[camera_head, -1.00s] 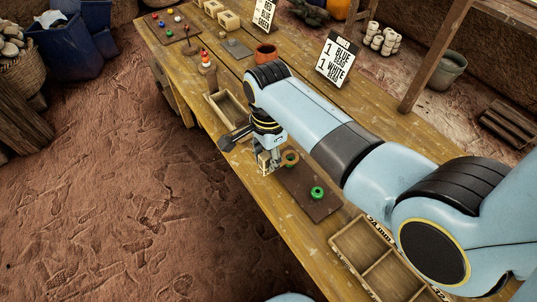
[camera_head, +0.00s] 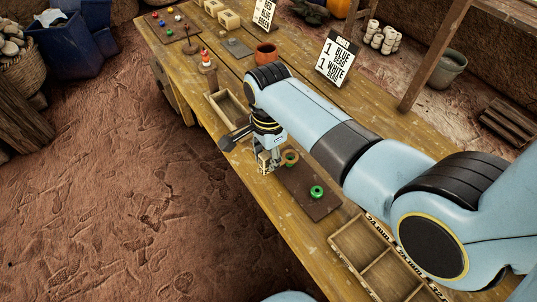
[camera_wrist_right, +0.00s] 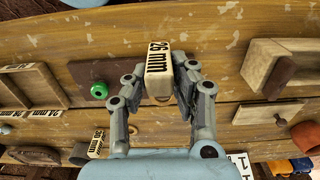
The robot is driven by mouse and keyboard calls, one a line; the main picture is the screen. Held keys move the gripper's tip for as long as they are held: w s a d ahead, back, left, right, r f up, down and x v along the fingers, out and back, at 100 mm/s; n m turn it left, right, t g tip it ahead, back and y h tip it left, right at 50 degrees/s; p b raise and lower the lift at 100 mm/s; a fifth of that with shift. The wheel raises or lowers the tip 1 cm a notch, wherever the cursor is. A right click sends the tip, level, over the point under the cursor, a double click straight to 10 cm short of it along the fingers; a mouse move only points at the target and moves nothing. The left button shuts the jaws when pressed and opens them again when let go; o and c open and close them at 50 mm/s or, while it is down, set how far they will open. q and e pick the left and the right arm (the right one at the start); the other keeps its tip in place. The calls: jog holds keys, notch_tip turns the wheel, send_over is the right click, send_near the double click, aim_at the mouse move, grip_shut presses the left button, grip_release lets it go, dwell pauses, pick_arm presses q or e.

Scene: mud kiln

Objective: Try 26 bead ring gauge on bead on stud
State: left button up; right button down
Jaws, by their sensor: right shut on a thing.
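My right gripper (camera_head: 268,162) is shut on the 26 mm ring gauge, whose pale block marked "26 mm" shows between the fingers in the right wrist view (camera_wrist_right: 158,72). In the head view the gauge's tan ring (camera_head: 290,156) is beside the fingers, at the far end of a dark board (camera_head: 309,200). A little green shows at the ring; I cannot tell whether the ring is around a bead or above it. Another green bead (camera_head: 317,192) sits apart on the board, and it also shows in the right wrist view (camera_wrist_right: 99,90). My left gripper is out of view.
A divided wooden tray (camera_head: 337,244) with size labels stands at the near end of the table. An open wooden box (camera_head: 214,112) lies beyond the gripper. A clay pot (camera_head: 266,53) and order signs (camera_head: 337,62) stand farther back. Table space left of the board is clear.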

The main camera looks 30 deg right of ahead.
jog(key=shift+f+b, duration=0.35)
jog(key=shift+f, duration=0.35)
dwell(0.6)
jog(key=shift+r, duration=0.1)
dwell(0.4)
jog(key=shift+r+p, duration=1.2)
jog(key=shift+p, duration=0.2)
jog(key=shift+r, duration=0.9)
